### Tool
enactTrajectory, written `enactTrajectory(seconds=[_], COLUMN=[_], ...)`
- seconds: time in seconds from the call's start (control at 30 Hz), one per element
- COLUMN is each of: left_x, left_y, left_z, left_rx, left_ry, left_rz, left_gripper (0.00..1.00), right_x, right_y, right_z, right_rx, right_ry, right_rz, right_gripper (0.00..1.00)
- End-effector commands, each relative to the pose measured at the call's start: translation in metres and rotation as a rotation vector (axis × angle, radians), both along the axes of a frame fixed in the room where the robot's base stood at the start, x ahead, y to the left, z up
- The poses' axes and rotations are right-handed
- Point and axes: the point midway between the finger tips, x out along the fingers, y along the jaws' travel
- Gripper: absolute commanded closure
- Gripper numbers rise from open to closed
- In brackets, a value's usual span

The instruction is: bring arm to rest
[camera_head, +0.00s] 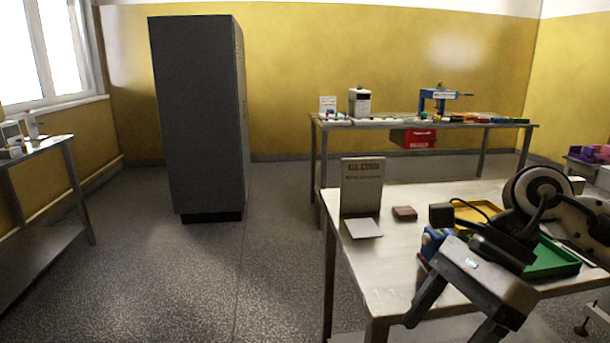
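My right arm (545,195) comes in from the right edge and reaches over the near steel table (400,250). My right gripper (446,328) hangs in front of the table's front edge, pointing down and toward me. Its two fingers are spread apart with nothing seen between them; the tips are close to the bottom of the picture. My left arm and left gripper are not in view.
On the near table are an upright sign (362,185), a white plate (364,228), a brown block (404,213), a yellow tray (466,212) and a green tray (552,262), partly hidden by my arm. A dark cabinet (195,115) stands back left. The floor at left centre is clear.

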Motion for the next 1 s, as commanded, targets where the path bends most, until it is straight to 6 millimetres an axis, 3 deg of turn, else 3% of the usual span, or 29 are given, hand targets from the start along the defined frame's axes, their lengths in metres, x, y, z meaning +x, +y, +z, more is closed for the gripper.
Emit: enactTrajectory(seconds=[0.1, 0.2, 0.33, 0.43, 0.53, 0.63, 0.7, 0.73, 0.8, 0.9, 1.0], left_x=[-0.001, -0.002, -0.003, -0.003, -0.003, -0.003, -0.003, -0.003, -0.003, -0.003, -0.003], left_y=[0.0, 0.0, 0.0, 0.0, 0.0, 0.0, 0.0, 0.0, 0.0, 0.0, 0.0], left_z=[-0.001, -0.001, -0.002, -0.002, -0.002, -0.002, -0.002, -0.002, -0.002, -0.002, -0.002], left_rx=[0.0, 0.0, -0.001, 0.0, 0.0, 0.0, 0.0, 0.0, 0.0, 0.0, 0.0], left_ry=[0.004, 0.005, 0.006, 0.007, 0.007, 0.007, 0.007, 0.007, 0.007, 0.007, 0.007], left_rz=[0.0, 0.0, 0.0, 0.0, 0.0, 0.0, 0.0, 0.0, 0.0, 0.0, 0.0], left_gripper=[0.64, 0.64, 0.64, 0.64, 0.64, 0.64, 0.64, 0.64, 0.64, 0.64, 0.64], right_x=[-0.019, -0.032, -0.025, 0.0, 0.029, 0.047, 0.046, 0.042, 0.025, -0.006, -0.037], right_y=[0.061, 0.111, 0.145, 0.145, 0.127, 0.098, 0.077, 0.069, 0.055, 0.04, 0.032], right_z=[-0.007, 0.005, 0.028, 0.03, 0.005, -0.051, -0.101, -0.122, -0.169, -0.223, -0.259], right_rx=[0.271, 0.559, 0.916, 1.15, 1.341, 1.485, 1.549, -1.55, -1.332, -1.1, -0.941], right_ry=[0.182, 0.421, 0.814, 1.156, 1.517, 1.889, 2.134, -2.202, -2.028, -1.822, -1.671], right_rz=[-0.049, -0.166, -0.407, -0.648, -0.933, -1.263, -1.504, 1.585, 1.523, 1.441, 1.377], right_gripper=[0.28, 0.28, 0.28, 0.28, 0.28, 0.28, 0.28, 0.28, 0.28, 0.28, 0.28])
